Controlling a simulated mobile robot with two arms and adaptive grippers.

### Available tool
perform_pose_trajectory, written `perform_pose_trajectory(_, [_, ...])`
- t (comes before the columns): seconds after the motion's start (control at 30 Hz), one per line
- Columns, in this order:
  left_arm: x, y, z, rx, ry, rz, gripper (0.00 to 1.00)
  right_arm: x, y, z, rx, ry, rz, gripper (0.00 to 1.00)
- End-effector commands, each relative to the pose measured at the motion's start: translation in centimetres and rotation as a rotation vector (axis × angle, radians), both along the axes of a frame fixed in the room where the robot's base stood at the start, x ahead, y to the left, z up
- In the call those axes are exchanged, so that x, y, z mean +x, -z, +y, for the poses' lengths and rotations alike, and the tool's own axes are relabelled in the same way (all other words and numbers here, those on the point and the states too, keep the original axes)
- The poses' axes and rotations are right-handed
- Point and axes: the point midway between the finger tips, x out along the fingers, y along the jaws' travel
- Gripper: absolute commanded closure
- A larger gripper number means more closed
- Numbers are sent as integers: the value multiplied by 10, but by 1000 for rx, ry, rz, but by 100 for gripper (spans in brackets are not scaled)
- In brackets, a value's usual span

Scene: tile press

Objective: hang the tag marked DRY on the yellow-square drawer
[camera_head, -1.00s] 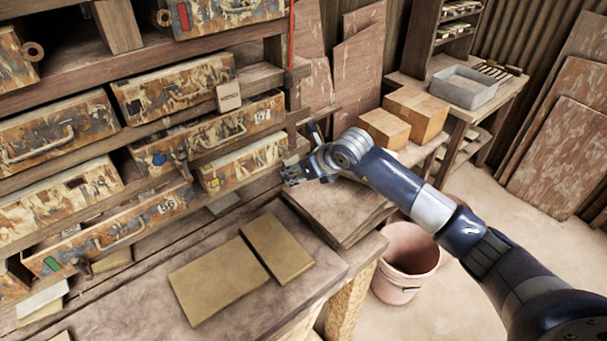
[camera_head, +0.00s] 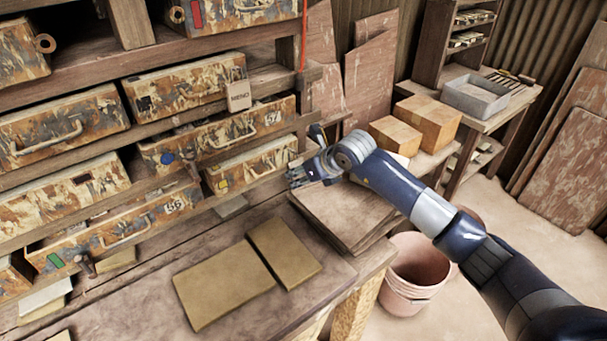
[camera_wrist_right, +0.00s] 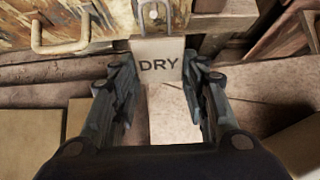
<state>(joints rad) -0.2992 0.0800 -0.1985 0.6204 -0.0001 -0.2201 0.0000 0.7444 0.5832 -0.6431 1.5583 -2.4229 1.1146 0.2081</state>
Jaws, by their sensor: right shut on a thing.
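The tag marked DRY (camera_wrist_right: 159,64) is a pale plate with dark letters, seen upright in the right wrist view. My right gripper (camera_head: 298,176) is shut on it, with a finger on each side in the wrist view (camera_wrist_right: 162,78). A metal loop (camera_wrist_right: 153,14) shows at the tag's top edge; I cannot tell whether the tag hangs on anything. The yellow-square drawer (camera_head: 262,164) is paint-worn, with a small yellow square at its lower left. My right gripper is at its right end. In the head view the tag is too small to make out. My left gripper is out of view.
Another lettered tag (camera_head: 238,95) hangs above, near the blue-marked drawer (camera_head: 215,136). Flat tan tiles (camera_head: 223,284) lie on the bench. A pink bucket (camera_head: 418,268) stands on the floor at right. Wooden blocks (camera_head: 428,120) and a grey tray (camera_head: 476,97) are behind my right arm.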

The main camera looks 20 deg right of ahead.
Motion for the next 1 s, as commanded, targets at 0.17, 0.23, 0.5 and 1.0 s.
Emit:
perform_pose_trajectory(0.17, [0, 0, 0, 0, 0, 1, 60, 0, 0, 0, 0, 0, -1, 75])
perform_pose_trajectory(0.23, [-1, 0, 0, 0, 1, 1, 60, 0, 0, 0, 0, 0, -1, 75])
perform_pose_trajectory(0.5, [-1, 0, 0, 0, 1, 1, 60, 0, 0, 0, 0, 0, 0, 36])
perform_pose_trajectory(1.0, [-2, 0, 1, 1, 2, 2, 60, -24, -27, -10, -2, 0, -3, 36])
